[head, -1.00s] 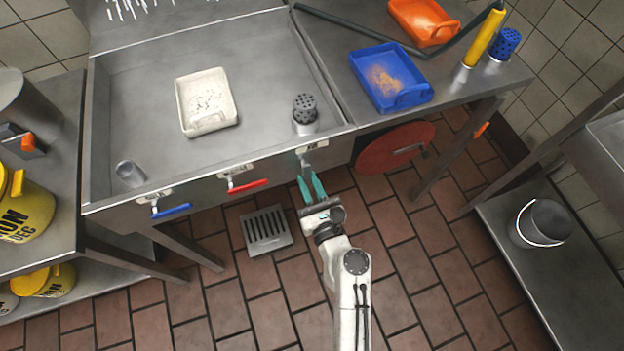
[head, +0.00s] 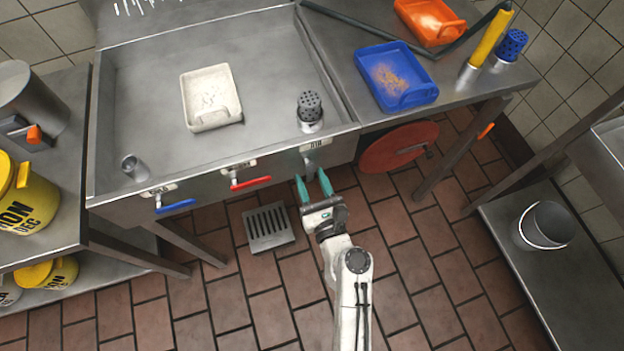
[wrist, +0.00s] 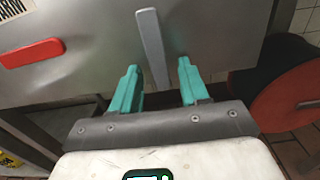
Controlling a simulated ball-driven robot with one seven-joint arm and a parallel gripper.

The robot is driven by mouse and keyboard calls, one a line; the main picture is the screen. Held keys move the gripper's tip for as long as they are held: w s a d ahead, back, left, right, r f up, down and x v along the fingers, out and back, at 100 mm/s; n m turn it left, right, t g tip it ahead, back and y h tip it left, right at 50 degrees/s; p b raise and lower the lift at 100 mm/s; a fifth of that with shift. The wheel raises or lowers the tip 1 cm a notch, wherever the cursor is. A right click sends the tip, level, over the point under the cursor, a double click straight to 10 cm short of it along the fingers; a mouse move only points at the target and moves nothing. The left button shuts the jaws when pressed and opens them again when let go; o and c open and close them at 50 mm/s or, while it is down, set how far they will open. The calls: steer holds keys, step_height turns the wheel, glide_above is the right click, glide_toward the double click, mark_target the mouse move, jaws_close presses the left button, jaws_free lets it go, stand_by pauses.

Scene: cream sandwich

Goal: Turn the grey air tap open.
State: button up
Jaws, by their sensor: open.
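The grey air tap's lever (wrist: 152,50) hangs down the front panel in the wrist view, close to upright with a slight tilt. In the head view the grey tap (head: 310,166) sits under the "AIR" label, at the right end of the sink front. My gripper (head: 312,178) is open just in front of and below it. In the wrist view the teal fingertips of my gripper (wrist: 158,68) stand on either side of the lever's lower end in the picture. No contact shows, and the depth between fingers and lever is hard to tell.
A red tap (head: 250,182) and a blue tap (head: 175,206) are to the left on the same panel. A red disc (head: 398,147) hangs under the counter at right. A floor drain (head: 268,228) lies below. The tiled floor around my arm is clear.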

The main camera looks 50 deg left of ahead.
steer(key=v, duration=1)
steer(key=shift+s+d, duration=0.15)
steer(key=shift+d, duration=0.2)
